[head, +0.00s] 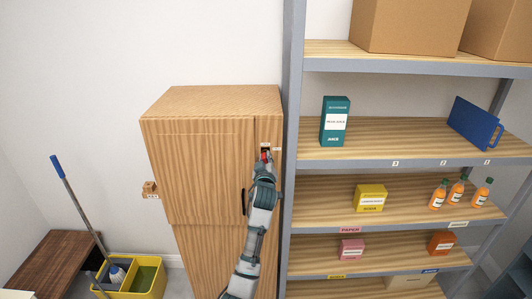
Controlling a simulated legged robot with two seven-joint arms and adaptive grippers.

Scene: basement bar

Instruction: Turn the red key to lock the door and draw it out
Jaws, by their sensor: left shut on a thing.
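A wooden cabinet (195,170) stands against the wall left of the shelving. Its door has a dark handle (244,202) low on the front. A small pale lock plate (265,146) is near the cabinet's top right. The red key (264,154) shows as a small red patch just below it. My left gripper (264,159) is at the lock, shut on the red key. The fingers hide most of the key, so I cannot tell its angle or how deep it sits. My right gripper is not in view.
Metal-framed shelving (294,150) stands close to the right of the cabinet, holding boxes, orange bottles and a blue item (474,123). A yellow mop bucket (150,280) and a dark wooden bench (55,265) are at lower left. A small wooden block (150,188) sits at the cabinet's left side.

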